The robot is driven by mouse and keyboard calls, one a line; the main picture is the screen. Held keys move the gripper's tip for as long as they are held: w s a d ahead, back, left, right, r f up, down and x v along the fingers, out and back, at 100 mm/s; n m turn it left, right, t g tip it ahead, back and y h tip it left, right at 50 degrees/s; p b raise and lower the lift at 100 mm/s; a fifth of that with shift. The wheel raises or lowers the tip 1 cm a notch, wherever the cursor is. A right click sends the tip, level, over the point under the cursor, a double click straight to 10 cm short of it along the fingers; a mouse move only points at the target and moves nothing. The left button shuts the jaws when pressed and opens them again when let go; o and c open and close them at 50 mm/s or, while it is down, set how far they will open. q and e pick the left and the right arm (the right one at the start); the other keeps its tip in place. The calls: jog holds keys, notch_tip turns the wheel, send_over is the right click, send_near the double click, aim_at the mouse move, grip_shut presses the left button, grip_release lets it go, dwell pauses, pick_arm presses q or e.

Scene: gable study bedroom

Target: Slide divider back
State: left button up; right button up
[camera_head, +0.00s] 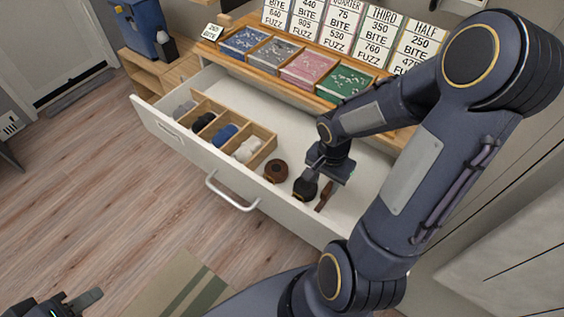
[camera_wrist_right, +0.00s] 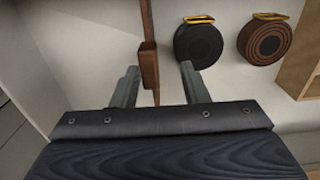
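The divider appears to be a narrow dark brown wooden piece (camera_head: 324,196) in the right part of the open white drawer (camera_head: 290,213). In the right wrist view the brown piece (camera_wrist_right: 148,62) runs between my fingers. My right gripper (camera_wrist_right: 159,76) is open around it, with a visible gap on each side. In the head view my right gripper (camera_head: 326,176) is low inside the drawer, its fingertips mostly hidden. My left gripper (camera_head: 84,298) is at the lower left, far from the drawer and partly cut off; its opening is unclear.
A black rolled belt (camera_wrist_right: 198,44) and a brown rolled belt (camera_wrist_right: 265,42) lie right of the brown piece in the wrist view. A light wooden organiser (camera_head: 264,151) holds rolled socks. Coloured trays (camera_head: 307,70) and number cards stand behind the drawer.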

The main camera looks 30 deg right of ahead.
jog(key=r, duration=0.3)
jog(key=shift+s+d, duration=0.1)
jog(key=shift+s, duration=0.3)
jog(key=r, duration=0.2)
jog(key=r+p, duration=0.1)
jog(key=r, duration=0.1)
jog(key=shift+w+r, duration=0.2)
jog(key=shift+r, duration=0.05)
pick_arm(q)
jog(key=shift+s+d+r+b, duration=0.15)
jog(key=shift+s+r+b, duration=0.15)
jog(key=shift+s+b, duration=0.1)
pick_arm(e)
jog(key=s+a+r+n+t+y, duration=0.3)
jog(key=a+r+n, duration=0.6)
jog(key=a+n, duration=0.4)
jog(key=shift+s+r+t, duration=0.3)
jog(key=shift+r+t, duration=0.1)
jog(key=shift+t, duration=0.1)
jog(key=shift+d, duration=0.1)
